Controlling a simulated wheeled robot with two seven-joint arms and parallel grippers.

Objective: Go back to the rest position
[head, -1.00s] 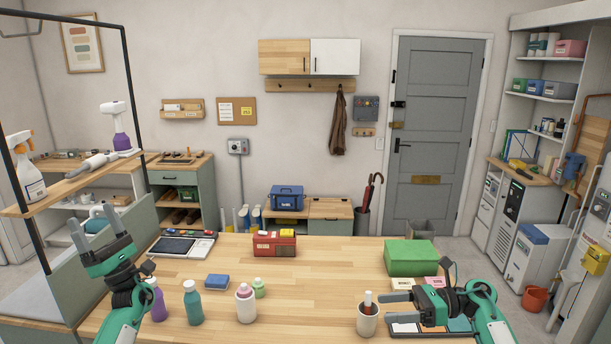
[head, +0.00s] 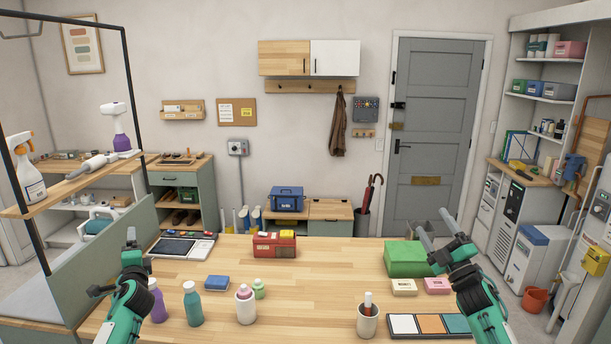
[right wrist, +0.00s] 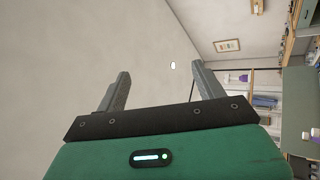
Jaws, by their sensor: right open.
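My right gripper (head: 435,227) is raised over the right side of the wooden table (head: 325,270), in front of the green box (head: 405,258). Its fingers point up and are apart with nothing between them. The right wrist view shows the same open, empty gripper (right wrist: 165,92) against a bare wall. My left gripper (head: 131,243) points up over the table's left side. It is seen edge-on, so the gap between its fingers is hidden. Nothing visible hangs from it.
A purple bottle (head: 157,302), a teal bottle (head: 193,304) and a pink-capped bottle (head: 245,304) stand near my left arm. A cup (head: 367,322) and a colour-swatch tray (head: 391,335) lie near my right arm. A metal-framed shelf (head: 80,178) rises at left. The table's middle is clear.

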